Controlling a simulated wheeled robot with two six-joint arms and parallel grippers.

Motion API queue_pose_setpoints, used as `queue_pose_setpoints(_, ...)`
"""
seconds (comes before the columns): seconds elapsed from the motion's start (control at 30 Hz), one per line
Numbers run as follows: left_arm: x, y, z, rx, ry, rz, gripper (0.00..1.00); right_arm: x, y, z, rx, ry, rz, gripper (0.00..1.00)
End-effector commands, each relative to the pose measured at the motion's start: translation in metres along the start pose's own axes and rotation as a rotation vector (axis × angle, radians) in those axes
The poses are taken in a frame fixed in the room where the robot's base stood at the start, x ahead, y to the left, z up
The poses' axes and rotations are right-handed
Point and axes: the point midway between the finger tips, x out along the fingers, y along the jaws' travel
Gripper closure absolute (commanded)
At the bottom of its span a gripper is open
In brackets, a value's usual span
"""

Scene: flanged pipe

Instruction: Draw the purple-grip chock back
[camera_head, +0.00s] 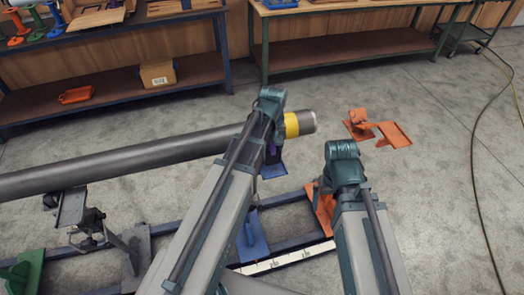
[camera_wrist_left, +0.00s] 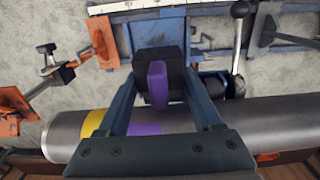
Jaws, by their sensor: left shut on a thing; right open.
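The purple-grip chock shows in the left wrist view as a purple grip (camera_wrist_left: 158,85) against a dark block, over a blue support (camera_wrist_left: 158,35). My left gripper (camera_wrist_left: 160,92) has its two fingers on either side of the purple grip and is shut on it. In the head view my left gripper (camera_head: 272,150) is beside the pipe's yellow-banded end, and the arm hides most of the chock. The long grey pipe (camera_head: 120,150) runs in from the left. My right gripper (camera_head: 342,170) is open near an orange stand; its fingers are mostly hidden under the wrist.
A rail (camera_head: 200,240) with a white scale strip (camera_head: 285,258) runs below the pipe. It carries an orange stand (camera_head: 322,210), a blue stand (camera_head: 254,235) and a grey clamp stand (camera_head: 130,255). A separate orange stand (camera_head: 385,133) is on the floor. Workbenches line the back; the right floor is mostly clear.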

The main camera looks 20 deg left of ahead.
Motion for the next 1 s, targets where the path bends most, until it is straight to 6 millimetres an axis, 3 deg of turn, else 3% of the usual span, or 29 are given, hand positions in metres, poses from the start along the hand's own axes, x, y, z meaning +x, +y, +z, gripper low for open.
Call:
queue_pose_setpoints(0.27, 0.003, 0.0, 0.0, 0.001, 0.0, 0.0, 1.0, 0.003, 0.0, 0.0, 0.0, 0.0, 0.0, 0.0)
queue_pose_setpoints(0.7, 0.025, 0.0, 0.0, 0.0, 0.0, 0.0, 1.0, 0.024, -0.002, -0.001, 0.0, 0.0, 0.0, 0.0)
queue_pose_setpoints(1.0, 0.025, 0.0, 0.0, 0.0, 0.0, 0.0, 1.0, 0.025, -0.002, -0.001, 0.0, 0.0, 0.0, 0.0)
